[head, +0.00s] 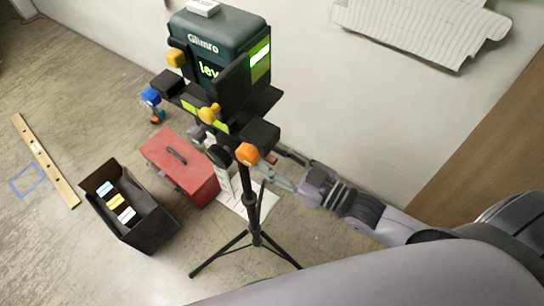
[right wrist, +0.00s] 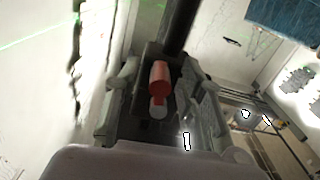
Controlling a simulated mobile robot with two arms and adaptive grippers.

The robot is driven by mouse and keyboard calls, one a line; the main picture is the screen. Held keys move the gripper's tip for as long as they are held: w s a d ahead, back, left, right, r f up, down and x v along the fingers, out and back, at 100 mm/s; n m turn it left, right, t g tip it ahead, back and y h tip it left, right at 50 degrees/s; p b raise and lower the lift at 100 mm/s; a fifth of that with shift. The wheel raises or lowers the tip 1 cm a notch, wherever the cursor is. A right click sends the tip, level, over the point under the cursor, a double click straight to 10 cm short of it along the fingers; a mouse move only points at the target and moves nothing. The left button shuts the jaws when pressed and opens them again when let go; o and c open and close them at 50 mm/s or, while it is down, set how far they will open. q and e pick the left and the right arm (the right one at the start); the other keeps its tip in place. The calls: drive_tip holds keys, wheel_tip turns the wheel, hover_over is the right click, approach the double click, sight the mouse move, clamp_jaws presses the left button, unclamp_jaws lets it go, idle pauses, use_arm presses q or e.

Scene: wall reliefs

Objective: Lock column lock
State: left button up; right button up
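A dark green laser level marked "Glimro" (head: 222,52) sits on a black head on top of a black tripod column (head: 248,190). Below it, yellow, blue and orange knobs stick out; the orange knob (head: 248,153) is nearest my right gripper (head: 274,168). In the right wrist view a red cylinder (right wrist: 159,77) with a grey end shows between the spread fingers of my right gripper (right wrist: 158,100), in front of a dark block by the column (right wrist: 180,25). I cannot tell if the fingers touch it, or which part is the column lock. My left gripper is out of view.
A red toolbox (head: 180,166) stands on the floor left of the tripod. A black open box (head: 150,232) with small packs is further left, near a wooden level (head: 45,160). The wall is close behind the tripod, with a pale relief (head: 420,28).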

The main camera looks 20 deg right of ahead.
clamp_jaws()
idle(0.4)
drive_tip(key=shift+s+a+r+m+p, duration=0.2)
drive_tip(key=shift+a+m+p, duration=0.1)
drive_tip(key=shift+m+p, duration=0.5)
drive_tip(key=shift+s+a+f+m+p, duration=0.25)
drive_tip(key=shift+m+p, duration=0.1)
drive_tip(key=shift+m, duration=0.45)
